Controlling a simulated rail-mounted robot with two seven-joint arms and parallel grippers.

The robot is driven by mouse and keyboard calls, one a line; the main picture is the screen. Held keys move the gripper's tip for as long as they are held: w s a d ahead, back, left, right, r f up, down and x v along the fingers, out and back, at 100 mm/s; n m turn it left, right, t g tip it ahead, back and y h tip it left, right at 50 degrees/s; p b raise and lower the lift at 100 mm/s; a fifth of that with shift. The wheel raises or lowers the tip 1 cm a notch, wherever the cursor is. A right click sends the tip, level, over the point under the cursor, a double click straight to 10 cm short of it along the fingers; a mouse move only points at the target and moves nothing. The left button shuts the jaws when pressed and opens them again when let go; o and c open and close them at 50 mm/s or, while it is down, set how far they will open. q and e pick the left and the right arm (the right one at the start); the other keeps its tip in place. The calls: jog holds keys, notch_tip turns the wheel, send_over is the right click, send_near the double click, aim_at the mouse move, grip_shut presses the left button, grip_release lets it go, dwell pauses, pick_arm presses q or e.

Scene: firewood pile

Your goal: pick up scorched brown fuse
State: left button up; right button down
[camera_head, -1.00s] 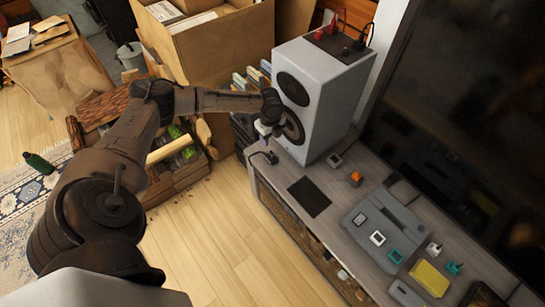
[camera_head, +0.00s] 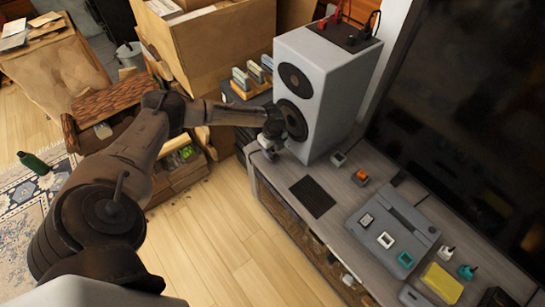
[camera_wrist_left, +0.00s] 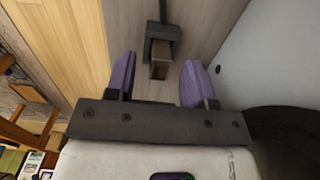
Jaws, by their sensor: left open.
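My left gripper (camera_head: 270,153) is low over the near left end of the grey cabinet top (camera_head: 300,165), beside the white speaker. In the left wrist view, its two purple-padded fingers (camera_wrist_left: 158,78) are apart. A small brown-grey block (camera_wrist_left: 160,58) in a dark holder with a dark stem or cable lies ahead, roughly in line with the gap between them. It looks like the scorched brown fuse, but I cannot tell for sure. I see no clear contact with the fingers. In the head view the gripper hides this spot. My right gripper is not in view.
The white speaker (camera_head: 325,90) rises close to the gripper's right. A black grille (camera_head: 312,197), a small orange piece (camera_head: 360,177) and a grey box (camera_head: 395,228) with small white and teal parts lie farther right. A large dark screen (camera_head: 455,120) stands behind.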

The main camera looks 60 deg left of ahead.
pick_arm(q)
jog(key=shift+f, duration=0.85)
grip_shut()
